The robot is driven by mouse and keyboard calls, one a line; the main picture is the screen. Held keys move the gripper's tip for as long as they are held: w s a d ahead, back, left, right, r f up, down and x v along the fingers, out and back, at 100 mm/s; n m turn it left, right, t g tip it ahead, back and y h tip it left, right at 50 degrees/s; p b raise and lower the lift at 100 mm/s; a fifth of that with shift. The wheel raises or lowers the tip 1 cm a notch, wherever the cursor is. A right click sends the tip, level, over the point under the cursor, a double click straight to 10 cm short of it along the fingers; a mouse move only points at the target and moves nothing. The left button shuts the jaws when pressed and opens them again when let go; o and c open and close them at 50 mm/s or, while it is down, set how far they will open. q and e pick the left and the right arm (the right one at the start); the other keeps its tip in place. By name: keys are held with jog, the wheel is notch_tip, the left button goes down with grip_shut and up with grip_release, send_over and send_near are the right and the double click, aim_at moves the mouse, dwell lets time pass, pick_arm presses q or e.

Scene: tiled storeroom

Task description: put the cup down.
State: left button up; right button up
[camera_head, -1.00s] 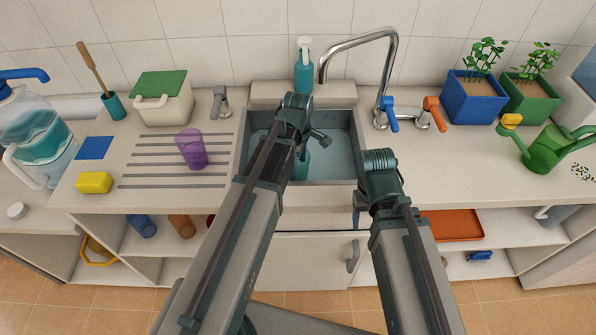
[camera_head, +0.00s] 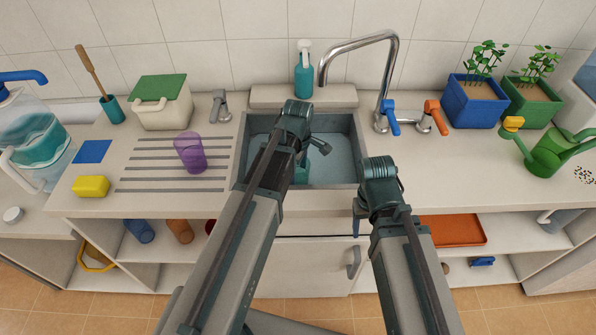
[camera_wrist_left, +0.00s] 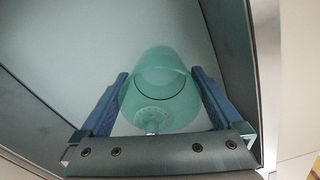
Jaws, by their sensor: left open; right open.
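A see-through green cup (camera_wrist_left: 160,90) is between the two blue fingers of my left gripper (camera_wrist_left: 161,72) in the left wrist view. The fingers are open, one on each side of it; I cannot tell whether they touch it. The cup is over or on the floor of the grey sink (camera_head: 340,160); its contact with the floor is not clear. In the head view a small teal part of the cup (camera_head: 303,167) shows beside my left arm, which hides most of it.
A purple cup (camera_head: 190,153) stands on the ribbed drainer, with a yellow sponge (camera_head: 91,186) to its left. A tap (camera_head: 386,85) and a soap bottle (camera_head: 303,72) are behind the sink. Blue (camera_head: 475,103) and green (camera_head: 533,100) planters and a watering can (camera_head: 552,150) are at right.

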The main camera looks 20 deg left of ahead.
pick_arm(q)
notch_tip(320, 180, up, 12)
jog(key=p, duration=1.2)
jog(key=s+d+m, duration=0.3)
jog(key=s+m, duration=0.1)
jog(key=m, duration=0.2)
jog(key=s+d+m, duration=0.3)
jog(key=s+m, duration=0.2)
jog(key=m, duration=0.2)
jog(key=s+d+m+y, duration=0.1)
jog(key=s+d+m, duration=0.3)
jog(key=m, duration=0.2)
jog(key=shift+s+r, duration=0.1)
jog(key=shift+s, duration=0.15)
jog(key=shift+s+d+m, duration=0.2)
jog(key=shift+s+m, duration=0.05)
jog(key=shift+m, duration=0.55)
